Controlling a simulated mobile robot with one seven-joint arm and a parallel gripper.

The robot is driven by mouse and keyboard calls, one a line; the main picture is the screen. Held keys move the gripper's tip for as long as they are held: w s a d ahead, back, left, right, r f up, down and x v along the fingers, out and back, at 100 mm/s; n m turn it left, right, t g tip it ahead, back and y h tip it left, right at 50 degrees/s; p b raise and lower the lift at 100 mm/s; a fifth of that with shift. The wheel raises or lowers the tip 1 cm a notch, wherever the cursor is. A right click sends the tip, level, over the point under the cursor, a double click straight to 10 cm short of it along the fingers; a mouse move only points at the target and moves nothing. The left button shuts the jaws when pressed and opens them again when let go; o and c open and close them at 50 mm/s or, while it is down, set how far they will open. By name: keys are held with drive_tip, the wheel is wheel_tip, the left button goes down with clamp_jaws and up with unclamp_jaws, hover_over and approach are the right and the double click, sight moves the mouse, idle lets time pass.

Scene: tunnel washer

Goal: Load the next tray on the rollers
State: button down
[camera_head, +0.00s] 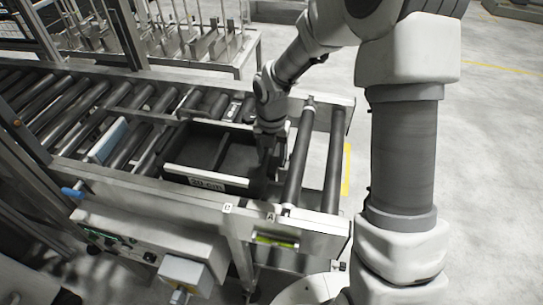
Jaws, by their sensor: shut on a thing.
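A dark tray (238,186) with a pale front rim, a front label and a divider across its inside sits at the right part of the roller conveyor. It looks level and empty. My gripper (268,160) points down at the tray's right side and is shut on its right wall. The fingertips are small and partly hidden against the dark tray. The rollers (328,160) show bare to the right of the tray, and more rollers (40,100) run off to the left.
A blue and white panel (108,141) stands among the rollers left of the tray. A control panel (120,240) and a grey box (186,272) are at the near side. A rack with upright rods (185,30) stands behind. The floor at right is clear.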

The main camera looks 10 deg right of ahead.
drive_tip(key=shift+c, duration=0.9)
unclamp_jaws()
wheel_tip(320, 180, up, 17)
drive_tip(key=p, duration=0.1)
drive_tip(key=s+d+r+m+t, duration=0.2)
drive_tip(key=s+d+r+m, duration=0.2)
drive_tip(key=s+m, duration=0.6)
drive_tip(key=s+d+r+m+t, duration=0.3)
drive_tip(key=s+m, duration=0.8)
drive_tip(key=m, duration=1.1)
drive_tip(key=shift+d+r+t, duration=0.3)
drive_tip(key=shift+d+r, duration=0.25)
drive_tip(key=shift+d, duration=0.1)
